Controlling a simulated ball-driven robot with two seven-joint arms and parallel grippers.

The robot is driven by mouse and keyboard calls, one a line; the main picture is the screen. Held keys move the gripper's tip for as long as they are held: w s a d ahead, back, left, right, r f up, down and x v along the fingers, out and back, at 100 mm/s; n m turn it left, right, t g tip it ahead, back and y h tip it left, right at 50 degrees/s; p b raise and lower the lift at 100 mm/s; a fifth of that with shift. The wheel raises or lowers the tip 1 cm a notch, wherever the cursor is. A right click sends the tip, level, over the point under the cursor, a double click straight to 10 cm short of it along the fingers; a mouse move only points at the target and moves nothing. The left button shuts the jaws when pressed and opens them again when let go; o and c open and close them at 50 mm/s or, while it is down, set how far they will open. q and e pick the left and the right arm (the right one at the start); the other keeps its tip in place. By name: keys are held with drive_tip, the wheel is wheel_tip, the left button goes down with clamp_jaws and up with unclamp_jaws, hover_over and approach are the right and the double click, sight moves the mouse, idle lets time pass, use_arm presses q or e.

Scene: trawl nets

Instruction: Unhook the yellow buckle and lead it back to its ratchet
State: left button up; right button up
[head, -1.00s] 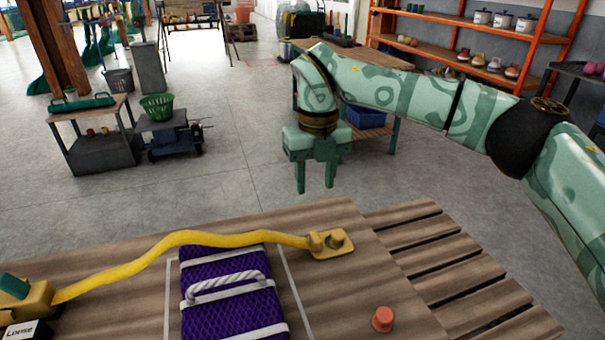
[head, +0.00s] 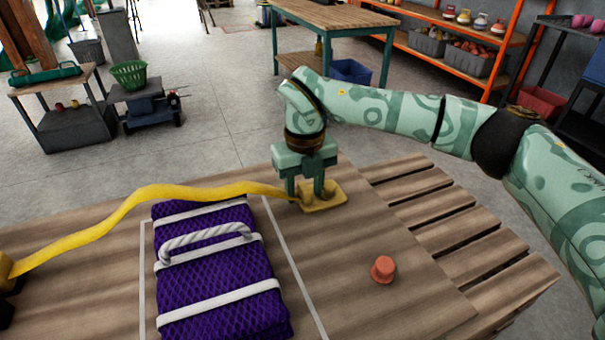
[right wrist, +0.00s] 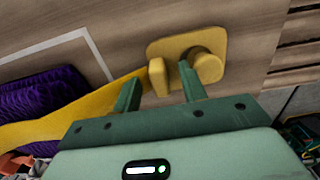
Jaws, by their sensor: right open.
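The yellow strap (head: 150,197) runs from the left edge across the top of the purple net bundle to a yellow plate (head: 333,199). In the right wrist view the yellow buckle (right wrist: 157,78) is at the strap's end, beside the round post (right wrist: 208,66) on the plate. My right gripper (head: 305,190) is low over the plate, open, with a finger on either side of the buckle. One finger is between buckle and post; contact is unclear. The ratchet (head: 5,268) is mostly cut off at the left edge. My left gripper is not in view.
The purple bundle (head: 215,282) with white bands and a rope handle lies on the wooden table (head: 385,225). An orange-red knob (head: 383,269) stands right of it. The slatted part on the right is clear. A workbench and shelves stand behind.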

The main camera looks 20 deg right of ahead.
drive_tip(key=shift+f, duration=0.1)
drive_tip(key=shift+c, duration=0.3)
clamp_jaws()
drive_tip(key=shift+d, duration=0.1)
drive_tip(key=shift+s+d+p, duration=0.1)
drive_tip(key=shift+d+p, duration=0.1)
drive_tip(key=shift+p, duration=0.2)
drive_tip(key=shift+d, duration=0.15)
